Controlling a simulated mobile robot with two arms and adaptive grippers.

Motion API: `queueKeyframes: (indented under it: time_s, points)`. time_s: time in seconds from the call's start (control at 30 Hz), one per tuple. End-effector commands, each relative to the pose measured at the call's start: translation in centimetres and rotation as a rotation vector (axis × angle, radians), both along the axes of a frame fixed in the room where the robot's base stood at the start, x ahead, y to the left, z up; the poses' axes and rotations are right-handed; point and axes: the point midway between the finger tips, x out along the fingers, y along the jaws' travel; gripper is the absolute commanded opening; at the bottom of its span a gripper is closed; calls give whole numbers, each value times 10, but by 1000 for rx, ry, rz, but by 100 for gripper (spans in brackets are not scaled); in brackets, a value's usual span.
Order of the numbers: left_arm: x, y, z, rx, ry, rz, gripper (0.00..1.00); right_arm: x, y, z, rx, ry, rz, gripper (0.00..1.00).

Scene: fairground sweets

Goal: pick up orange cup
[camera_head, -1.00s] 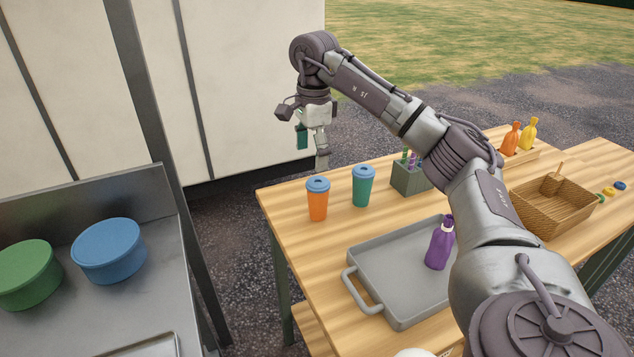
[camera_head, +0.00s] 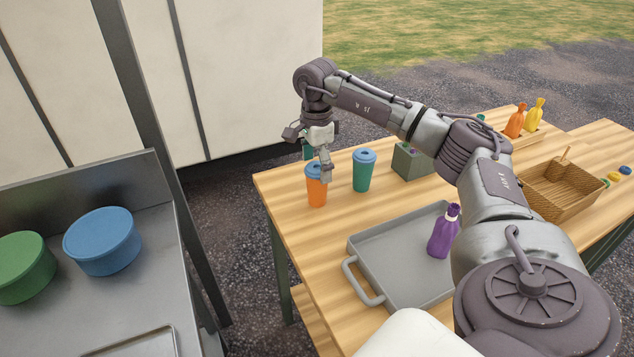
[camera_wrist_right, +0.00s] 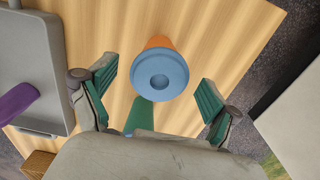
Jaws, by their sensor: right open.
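The orange cup (camera_head: 316,192) with a blue lid stands upright near the back left corner of the wooden table. In the right wrist view its blue lid (camera_wrist_right: 160,75) shows from above, with a little orange behind it. My right gripper (camera_head: 322,178) is open at the cup, its fingers partly in front of the lid in the head view. In the right wrist view the two green-padded fingers (camera_wrist_right: 157,92) are apart, one on each side of the lid, with gaps. Contact does not show. My left gripper is not in view.
A teal cup (camera_head: 363,173) stands close to the right of the orange cup. A grey tray (camera_head: 385,250) and a purple bottle (camera_head: 443,234) are nearer. A green holder (camera_head: 412,163) and a wicker basket (camera_head: 560,192) are further right. Blue (camera_head: 102,242) and green tubs (camera_head: 24,268) stand left.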

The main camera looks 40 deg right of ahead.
Motion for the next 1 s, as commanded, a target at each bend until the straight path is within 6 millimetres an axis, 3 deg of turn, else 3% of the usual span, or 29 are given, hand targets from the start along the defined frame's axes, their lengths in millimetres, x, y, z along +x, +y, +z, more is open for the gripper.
queueKeyframes:
  time_s: [0.2,0.5,0.9,1.0]
  points:
    - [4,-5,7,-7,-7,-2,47,-2,-1,-29,0,3,0,89]
    - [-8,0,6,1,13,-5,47,-1,0,-33,0,0,1,87]
    - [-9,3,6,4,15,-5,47,-1,0,-33,0,0,1,21]
    - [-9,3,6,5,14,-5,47,-1,0,-32,0,0,1,18]
